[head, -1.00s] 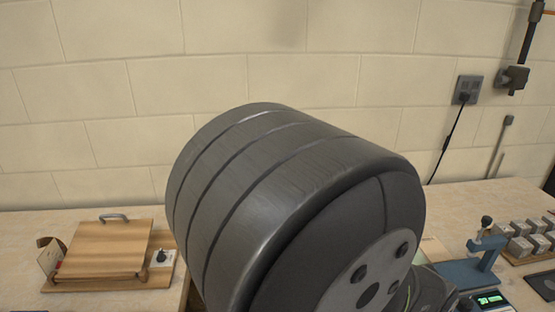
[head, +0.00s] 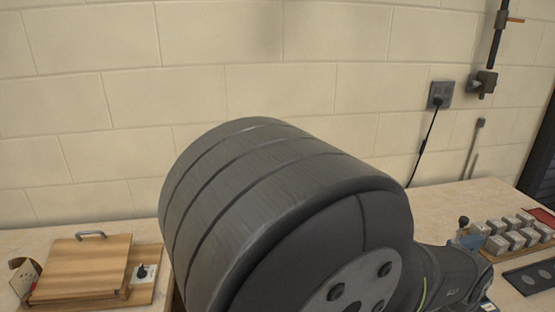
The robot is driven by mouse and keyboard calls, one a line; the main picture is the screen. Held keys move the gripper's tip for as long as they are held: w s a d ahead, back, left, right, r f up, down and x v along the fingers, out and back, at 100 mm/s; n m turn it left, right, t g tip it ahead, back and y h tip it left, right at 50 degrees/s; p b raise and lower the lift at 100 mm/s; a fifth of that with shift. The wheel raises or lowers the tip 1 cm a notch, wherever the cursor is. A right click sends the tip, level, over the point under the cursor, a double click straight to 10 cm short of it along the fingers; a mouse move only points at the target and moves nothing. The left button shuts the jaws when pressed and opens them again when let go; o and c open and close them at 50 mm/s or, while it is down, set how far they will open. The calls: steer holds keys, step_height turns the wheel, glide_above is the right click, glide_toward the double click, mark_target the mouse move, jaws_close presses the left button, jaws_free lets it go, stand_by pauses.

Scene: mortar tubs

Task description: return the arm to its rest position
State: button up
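A large dark grey ribbed part of my own arm fills the middle of the head view and hides much of the bench behind it. More of my arm runs off to its right at the bottom edge. My gripper is not in view. No mortar tub can be made out.
A wooden board with a handle (head: 85,268) lies on the bench (head: 60,234) at the left, next to a small box with a black knob (head: 143,272). Several grey cubes (head: 512,232) stand at the right. A wall socket (head: 440,95) with a cable is on the block wall (head: 270,80).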

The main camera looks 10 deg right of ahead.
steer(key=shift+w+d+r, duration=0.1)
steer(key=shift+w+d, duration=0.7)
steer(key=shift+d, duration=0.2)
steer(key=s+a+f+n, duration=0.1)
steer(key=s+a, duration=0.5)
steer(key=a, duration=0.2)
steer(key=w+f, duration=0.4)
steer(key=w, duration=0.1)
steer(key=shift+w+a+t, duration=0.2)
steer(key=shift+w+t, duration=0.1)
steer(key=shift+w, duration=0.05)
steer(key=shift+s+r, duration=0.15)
